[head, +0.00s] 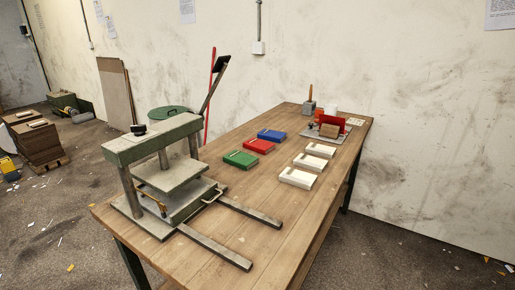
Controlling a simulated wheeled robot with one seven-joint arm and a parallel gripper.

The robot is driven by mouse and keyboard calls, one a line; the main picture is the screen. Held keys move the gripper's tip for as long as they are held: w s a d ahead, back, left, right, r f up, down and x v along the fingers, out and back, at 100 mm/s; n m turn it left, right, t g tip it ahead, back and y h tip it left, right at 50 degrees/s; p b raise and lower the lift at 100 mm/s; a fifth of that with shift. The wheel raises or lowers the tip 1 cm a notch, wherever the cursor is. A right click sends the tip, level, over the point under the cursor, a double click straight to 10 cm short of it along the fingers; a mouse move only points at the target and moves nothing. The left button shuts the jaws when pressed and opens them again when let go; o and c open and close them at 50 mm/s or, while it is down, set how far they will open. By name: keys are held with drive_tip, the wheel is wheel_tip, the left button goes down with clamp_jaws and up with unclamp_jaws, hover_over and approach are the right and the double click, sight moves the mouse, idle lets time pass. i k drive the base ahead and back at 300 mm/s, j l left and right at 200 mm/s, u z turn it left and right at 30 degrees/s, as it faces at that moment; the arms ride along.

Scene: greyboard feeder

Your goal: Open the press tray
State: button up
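The press (152,147) stands on the left end of the wooden table, with a green-grey top beam, grey posts and an upper plate (172,174). The press tray (190,203) appears as the flat grey piece low between the posts, under the upper plate. The tray sits at the press end of the rails. Its inside is hidden by the upper plate. My gripper is not in view.
Green (240,159), red (259,146) and blue (272,135) books or boxes lie on the wooden table (245,200) behind the rails. Three white trays (298,178) lie to their right. A long black-topped lever (215,85) rises behind the press. The table's near right part is clear.

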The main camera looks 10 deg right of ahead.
sight(185, 202)
drive_tip(key=i+j+u, duration=0.1)
drive_tip(key=u, duration=0.5)
drive_tip(key=i+j+u, duration=0.1)
drive_tip(key=i+u, duration=0.25)
drive_tip(key=i, duration=0.15)
drive_tip(key=i+u, duration=0.35)
drive_tip(key=i, duration=0.15)
